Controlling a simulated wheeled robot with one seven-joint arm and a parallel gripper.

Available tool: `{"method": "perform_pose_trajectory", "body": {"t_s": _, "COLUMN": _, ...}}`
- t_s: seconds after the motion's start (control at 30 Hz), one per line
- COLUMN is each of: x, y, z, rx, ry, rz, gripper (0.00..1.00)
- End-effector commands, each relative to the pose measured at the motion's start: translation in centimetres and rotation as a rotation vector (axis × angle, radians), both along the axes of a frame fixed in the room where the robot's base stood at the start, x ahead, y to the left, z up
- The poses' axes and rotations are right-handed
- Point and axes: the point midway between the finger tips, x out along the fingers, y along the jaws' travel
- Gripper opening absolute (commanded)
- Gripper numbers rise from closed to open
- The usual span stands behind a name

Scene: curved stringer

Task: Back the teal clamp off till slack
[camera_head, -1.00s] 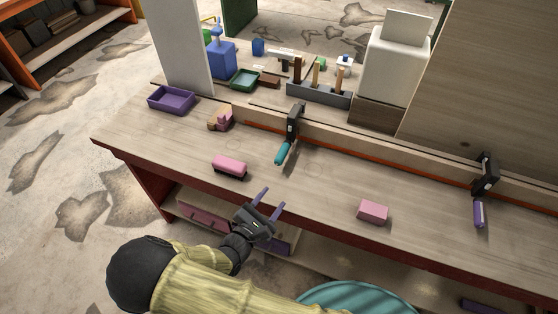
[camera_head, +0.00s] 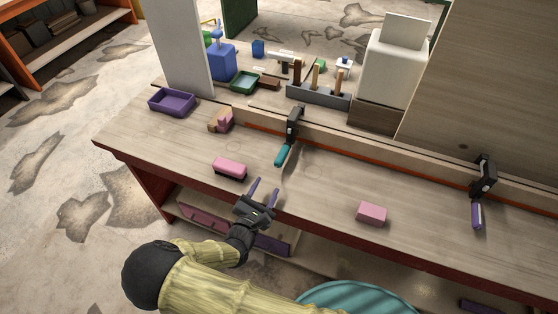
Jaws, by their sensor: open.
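The teal clamp (camera_head: 283,154) has a black frame fixed on the long wooden strip at the back of the bench, and its teal handle slants down toward the front. My gripper (camera_head: 264,187) is open and empty at the bench's front edge, below and slightly left of the teal handle. Its two purple fingers point up toward the handle, with a clear gap between them and it. I cannot tell from this view whether the clamp is tight or slack.
A pink block with a dark base (camera_head: 230,168) lies just left of my fingers. Another pink block (camera_head: 371,213) lies to the right. A clamp with a purple handle (camera_head: 477,215) is farther right. A purple tray (camera_head: 172,102) sits at the left end. The bench around the teal handle is clear.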

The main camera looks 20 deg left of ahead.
Motion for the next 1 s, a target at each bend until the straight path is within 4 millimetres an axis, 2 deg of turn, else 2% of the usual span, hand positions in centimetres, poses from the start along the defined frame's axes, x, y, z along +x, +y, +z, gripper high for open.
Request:
{"method": "perform_pose_trajectory", "body": {"t_s": 0.3, "x": 5.8, "y": -0.5, "z": 0.2, "rx": 0.0, "ry": -0.001, "rz": -0.003, "gripper": 0.48}}
{"method": "perform_pose_trajectory", "body": {"t_s": 0.6, "x": 10.5, "y": -0.9, "z": 0.1, "rx": 0.0, "ry": 0.001, "rz": 0.0, "gripper": 0.48}}
{"method": "perform_pose_trajectory", "body": {"t_s": 0.77, "x": 11.5, "y": -0.9, "z": 0.0, "rx": 0.0, "ry": 0.0, "rz": 0.0, "gripper": 0.48}}
{"method": "perform_pose_trajectory", "body": {"t_s": 1.0, "x": 11.6, "y": -0.9, "z": 0.0, "rx": 0.0, "ry": 0.001, "rz": 0.0, "gripper": 0.48}}
